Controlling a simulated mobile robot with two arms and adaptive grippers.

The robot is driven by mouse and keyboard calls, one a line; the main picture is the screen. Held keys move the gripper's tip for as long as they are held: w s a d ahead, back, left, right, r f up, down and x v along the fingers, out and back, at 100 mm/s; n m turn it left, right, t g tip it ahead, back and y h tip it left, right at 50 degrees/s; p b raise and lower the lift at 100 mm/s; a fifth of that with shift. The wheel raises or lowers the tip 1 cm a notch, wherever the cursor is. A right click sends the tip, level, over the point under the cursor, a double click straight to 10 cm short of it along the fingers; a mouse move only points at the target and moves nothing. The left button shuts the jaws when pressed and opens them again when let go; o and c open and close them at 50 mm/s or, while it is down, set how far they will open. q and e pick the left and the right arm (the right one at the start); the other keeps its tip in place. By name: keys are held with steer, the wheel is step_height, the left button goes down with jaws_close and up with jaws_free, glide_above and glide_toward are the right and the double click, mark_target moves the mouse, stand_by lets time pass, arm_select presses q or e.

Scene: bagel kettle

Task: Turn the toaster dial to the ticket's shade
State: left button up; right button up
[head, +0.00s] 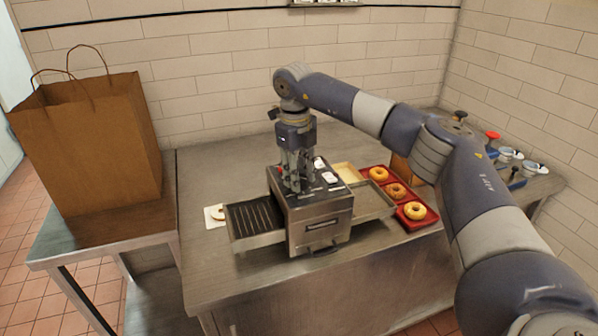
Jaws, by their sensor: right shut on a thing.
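The toaster (318,235) is a metal box in the middle of the steel counter, with trays at its left and right sides. My right gripper (298,188) points down onto the toaster's dark top panel. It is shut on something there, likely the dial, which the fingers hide. White labels (330,177) show on the panel beside the fingers; their marks are too small to read. I cannot make out a ticket for certain. My left gripper is not in view.
A red tray (419,222) with several bagels stands right of the toaster. A white card with a round picture (215,214) lies at the left. A brown paper bag (90,150) stands on the left side table. Several dark-handled items (510,153) stand at the far right.

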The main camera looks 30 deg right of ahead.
steer(key=shift+n, duration=0.8)
steer(key=o, duration=1.1)
steer(key=shift+c, duration=0.2)
step_height(320, 180, up, 12)
steer(key=shift+a, duration=0.4)
steer(key=shift+s, duration=0.1)
